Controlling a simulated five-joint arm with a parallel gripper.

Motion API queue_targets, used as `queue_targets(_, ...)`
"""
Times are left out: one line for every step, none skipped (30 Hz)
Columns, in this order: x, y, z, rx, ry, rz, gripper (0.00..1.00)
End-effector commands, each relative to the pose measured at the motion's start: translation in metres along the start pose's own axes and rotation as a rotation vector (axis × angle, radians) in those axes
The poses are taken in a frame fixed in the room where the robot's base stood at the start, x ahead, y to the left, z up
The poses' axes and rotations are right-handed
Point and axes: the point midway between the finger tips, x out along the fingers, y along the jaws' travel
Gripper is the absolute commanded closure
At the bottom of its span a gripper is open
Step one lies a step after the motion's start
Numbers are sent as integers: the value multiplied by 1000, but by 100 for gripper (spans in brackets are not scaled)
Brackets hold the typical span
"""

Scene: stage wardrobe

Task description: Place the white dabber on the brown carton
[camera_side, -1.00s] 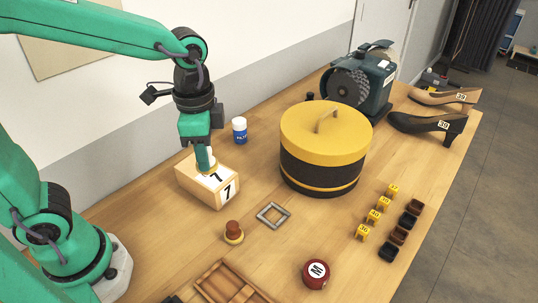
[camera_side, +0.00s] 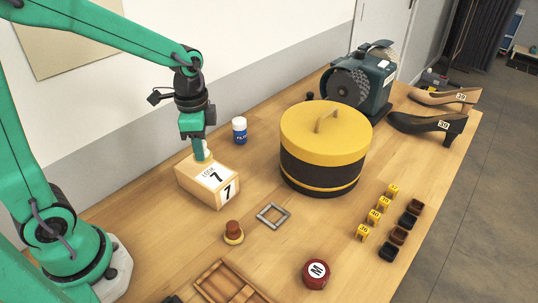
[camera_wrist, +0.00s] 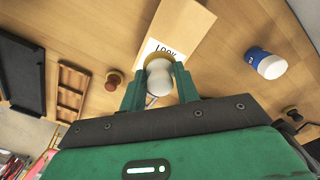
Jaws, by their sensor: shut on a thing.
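The brown carton (camera_side: 191,186) is a light tan box on the table, with a white "LOOK 7" label on top and a 7 on its end. It also shows in the wrist view (camera_wrist: 186,26). My gripper (camera_wrist: 158,76) is shut on the white dabber, with a finger on each side of its white knob (camera_wrist: 159,68). In the side view the gripper (camera_side: 201,152) points down at the carton's far left top, and the dabber's yellowish base (camera_side: 204,160) shows there. I cannot tell whether the base touches the carton.
A white-and-blue film bottle (camera_side: 239,131) stands behind the carton. A brown-knobbed dabber (camera_side: 233,232) and a grey square frame (camera_side: 273,215) lie in front. A large yellow-and-black hatbox (camera_side: 322,150) stands to the right. A wooden tray (camera_side: 226,284) is at the front.

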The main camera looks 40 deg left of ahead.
Motion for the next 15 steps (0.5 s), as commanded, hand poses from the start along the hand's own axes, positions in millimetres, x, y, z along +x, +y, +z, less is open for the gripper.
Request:
queue_targets(4, -6, 2, -3, -2, 2, 90)
queue_targets(6, -9, 3, -3, -2, 2, 90)
queue_targets(7, -12, 3, -2, -1, 1, 90)
queue_targets(8, -14, 4, -2, 0, 0, 90)
queue_targets(9, -15, 4, -2, 0, 0, 90)
queue_targets(10, -16, 4, -1, 0, 0, 90)
queue_targets(10, -17, 4, 0, 0, 0, 90)
queue_targets(10, -17, 4, 0, 1, -1, 90)
queue_targets(11, -18, 4, 1, 1, -1, 90)
queue_targets(10, -18, 4, 1, 1, -1, 90)
queue_targets(11, -18, 4, 1, 1, -1, 90)
queue_targets(11, -17, 4, 1, 1, -1, 90)
queue_targets(12, -17, 4, 1, 0, 0, 90)
queue_targets(13, -17, 5, 1, 0, 0, 90)
queue_targets(16, -17, 5, 1, -1, 1, 90)
